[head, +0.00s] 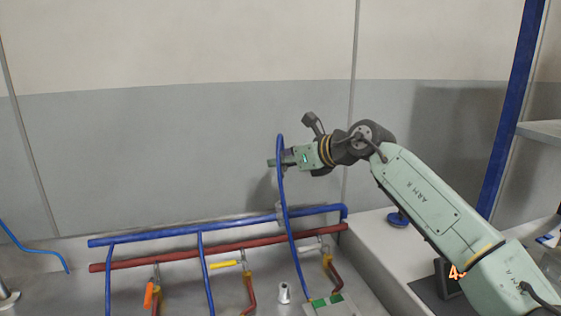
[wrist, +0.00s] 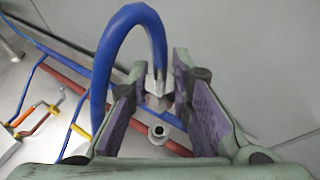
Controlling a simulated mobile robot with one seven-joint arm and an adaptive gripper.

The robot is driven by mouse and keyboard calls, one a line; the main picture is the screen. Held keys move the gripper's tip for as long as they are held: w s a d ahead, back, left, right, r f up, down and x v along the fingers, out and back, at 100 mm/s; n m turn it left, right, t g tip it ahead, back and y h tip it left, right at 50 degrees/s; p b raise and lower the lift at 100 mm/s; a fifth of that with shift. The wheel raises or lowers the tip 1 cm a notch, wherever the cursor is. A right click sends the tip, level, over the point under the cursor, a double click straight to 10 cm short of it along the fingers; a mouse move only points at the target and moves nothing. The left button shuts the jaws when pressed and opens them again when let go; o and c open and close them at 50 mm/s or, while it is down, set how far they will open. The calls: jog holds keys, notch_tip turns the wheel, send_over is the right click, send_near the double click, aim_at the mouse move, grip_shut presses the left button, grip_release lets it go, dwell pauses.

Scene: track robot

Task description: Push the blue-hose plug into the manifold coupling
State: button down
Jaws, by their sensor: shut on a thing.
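My gripper (head: 281,160) is held high in front of the grey wall, above the pipework. In the wrist view its purple-padded fingers (wrist: 155,95) stand either side of a silver plug (wrist: 158,83) on the end of the blue hose (wrist: 127,20), and it is shut on that plug. The hose arches over the left finger, and in the head view the hose (head: 286,205) hangs down past the pipes. A round metal fitting with an open mouth (wrist: 158,132), perhaps the coupling, shows below the plug, apart from it. A small silver fitting (head: 284,292) stands low in the head view.
A blue pipe (head: 160,236) and a red pipe (head: 185,257) run across below, with an orange valve handle (head: 149,294) and a yellow one (head: 222,265). A pale box with green parts (head: 335,306) is at the bottom. The wall space left of my gripper is clear.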

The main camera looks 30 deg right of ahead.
jog(key=shift+f+b, duration=2.5)
jog(key=shift+f, duration=0.4)
jog(key=shift+f+b, duration=1.6)
jog(key=shift+b, duration=0.35)
jog(key=c, duration=1.4)
grip_release()
jog(key=shift+o, duration=0.2)
jog(key=v, duration=1.2)
